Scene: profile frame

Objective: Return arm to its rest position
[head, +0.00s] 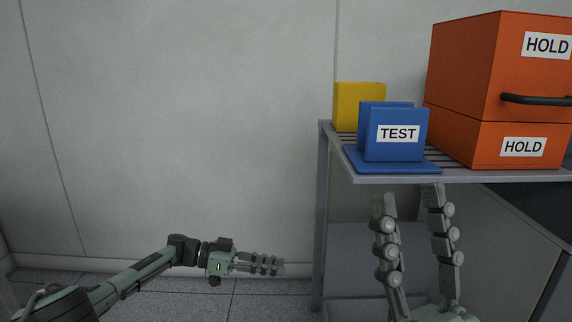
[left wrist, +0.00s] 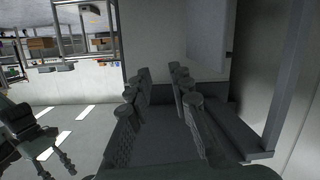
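My left gripper (head: 278,265) is stretched out to the right at the lower middle of the head view, seen from the side, in front of the pale wall. In the left wrist view its two fingers (left wrist: 160,78) stand apart with nothing between them. My right gripper (head: 410,194) points up at the lower right of the head view, below the front edge of the shelf. Its two fingers are spread, with nothing between them. Both grippers are apart from the objects on the shelf.
A grey slatted shelf (head: 470,177) stands at right. On it are a blue holder (head: 396,150) labelled TEST, a yellow block (head: 345,107) behind it and an orange HOLD box (head: 470,75) with a dark handle. Floor (head: 270,300) left of the shelf looks clear.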

